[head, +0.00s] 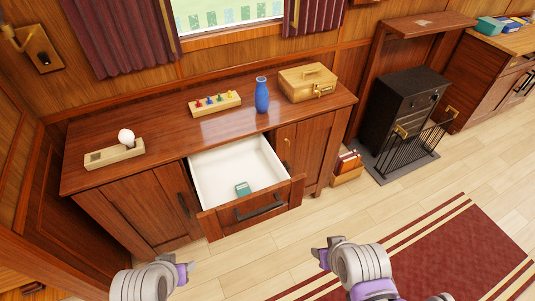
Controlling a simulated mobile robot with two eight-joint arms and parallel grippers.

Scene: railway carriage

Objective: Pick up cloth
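A small teal block-like item (243,188) lies in the open white-lined drawer (215,172) of the wooden cabinet, near the drawer's front. It may be a folded cloth, but it is too small to tell. My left gripper (187,270) is in front of the cabinet, low and left of the drawer. My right gripper (319,254) is in front of the cabinet, to the right of the drawer. Both are apart from the drawer and the teal item. Nothing shows held in either, and their finger openings are unclear.
On the cabinet top stand a bulb on a wooden block (115,152), a pegged board (214,104), a blue vase (262,95) and a wooden box (307,82). A book crate (347,168), black stove (405,105) and fire guard (418,145) stand right. Floor in front is clear.

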